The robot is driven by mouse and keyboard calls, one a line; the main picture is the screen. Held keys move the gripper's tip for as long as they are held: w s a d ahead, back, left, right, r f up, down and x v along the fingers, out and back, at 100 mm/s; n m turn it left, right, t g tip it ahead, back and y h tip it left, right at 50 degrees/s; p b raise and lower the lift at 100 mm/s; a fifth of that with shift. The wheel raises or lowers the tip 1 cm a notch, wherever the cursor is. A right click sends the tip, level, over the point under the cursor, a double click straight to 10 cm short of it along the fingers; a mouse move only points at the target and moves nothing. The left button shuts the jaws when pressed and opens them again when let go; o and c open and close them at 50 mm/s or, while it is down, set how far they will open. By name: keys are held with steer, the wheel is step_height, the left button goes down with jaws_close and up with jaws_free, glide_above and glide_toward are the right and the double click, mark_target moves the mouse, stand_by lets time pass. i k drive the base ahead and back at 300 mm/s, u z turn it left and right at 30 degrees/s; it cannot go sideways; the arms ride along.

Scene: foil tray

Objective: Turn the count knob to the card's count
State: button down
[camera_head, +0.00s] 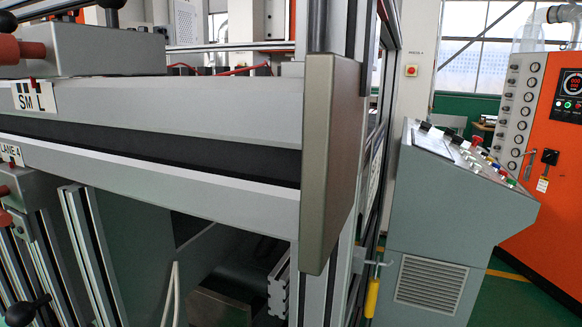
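My gripper does not show in this view. I cannot make out a knob marked for count, nor a card with a count on it. A grey sloped control console (432,220) stands right of centre, with several small coloured buttons and knobs on its top, too small to read. A red mushroom button (477,141) is among them. Behind it at the right, an orange cabinet (548,215) carries a column of round dials or knobs (516,110) and a dark display (571,84). Their markings are not readable.
A grey machine frame (150,170) fills the left and centre, close to the camera, ending in a beige end cap (330,160). A yellow-handled tool (372,297) hangs between frame and console. Green floor shows at lower right.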

mark_target(456, 139)
steer(key=u, duration=2.7)
steer(key=k, duration=1.9)
steer(key=z, duration=2.1)
steer(key=i, duration=0.95)
steer(key=z, duration=0.1)
